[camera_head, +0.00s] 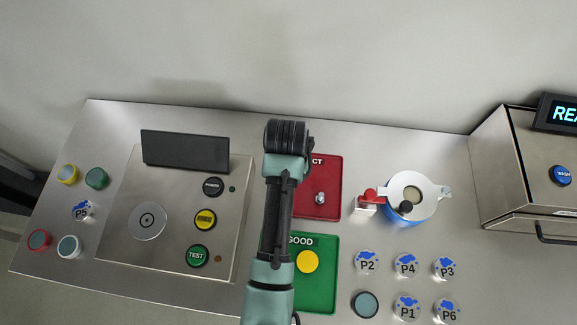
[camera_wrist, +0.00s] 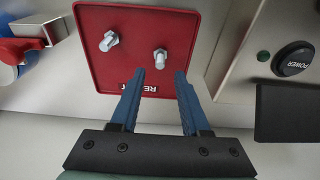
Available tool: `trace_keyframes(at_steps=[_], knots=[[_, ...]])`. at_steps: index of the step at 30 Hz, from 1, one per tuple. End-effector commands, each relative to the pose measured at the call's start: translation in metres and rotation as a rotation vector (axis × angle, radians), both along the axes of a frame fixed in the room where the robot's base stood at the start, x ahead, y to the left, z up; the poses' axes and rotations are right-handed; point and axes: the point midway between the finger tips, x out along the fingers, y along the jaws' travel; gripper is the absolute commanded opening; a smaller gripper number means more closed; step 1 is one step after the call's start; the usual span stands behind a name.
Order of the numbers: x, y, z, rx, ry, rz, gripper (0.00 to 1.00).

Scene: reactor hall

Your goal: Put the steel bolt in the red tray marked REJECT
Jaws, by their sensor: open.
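The red REJECT tray (camera_head: 328,172) lies on the bench, partly hidden by my arm in the head view. In the wrist view the tray (camera_wrist: 112,78) holds two separate steel bolts, one on the left (camera_wrist: 109,41) and one nearer the fingers (camera_wrist: 160,58). The head view shows one bolt (camera_head: 320,198); my arm covers the place of the other. My gripper (camera_wrist: 160,72) is open, its blue fingers apart with nothing between them. Its fingertips appear over the label side of the tray. In the head view the fingers are hidden.
A green GOOD tray (camera_head: 318,292) with a yellow disc (camera_head: 307,261) lies nearer me. A control panel (camera_head: 130,240) with a black screen (camera_head: 185,151) stands left. A blue-and-white pot (camera_head: 412,202), several P-marked discs and a steel WASH box (camera_head: 525,180) are right.

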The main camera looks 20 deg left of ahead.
Motion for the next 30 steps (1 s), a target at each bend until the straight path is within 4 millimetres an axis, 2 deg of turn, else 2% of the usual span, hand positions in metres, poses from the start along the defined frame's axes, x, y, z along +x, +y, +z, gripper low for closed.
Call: trace_keyframes(at_steps=[3,9,17,20,23,25,26,27,29,30], knots=[[-0.003,-0.001,0.025,0.001,-0.004,-0.001,0.46],[-0.008,-0.002,0.055,0.0,-0.001,-0.001,0.46],[-0.009,-0.002,0.066,0.0,-0.002,0.0,0.46],[0.004,-0.002,0.078,0.015,-0.062,-0.008,0.46],[0.04,-0.004,0.116,0.053,-0.24,-0.027,0.46],[0.073,-0.008,0.161,0.088,-0.429,-0.047,0.46],[0.087,-0.011,0.185,0.103,-0.52,-0.056,0.46],[0.103,-0.015,0.221,0.123,-0.646,-0.067,0.46],[0.12,-0.024,0.276,0.148,-0.832,-0.084,0.46],[0.127,-0.03,0.313,0.161,-0.953,-0.093,0.46]])
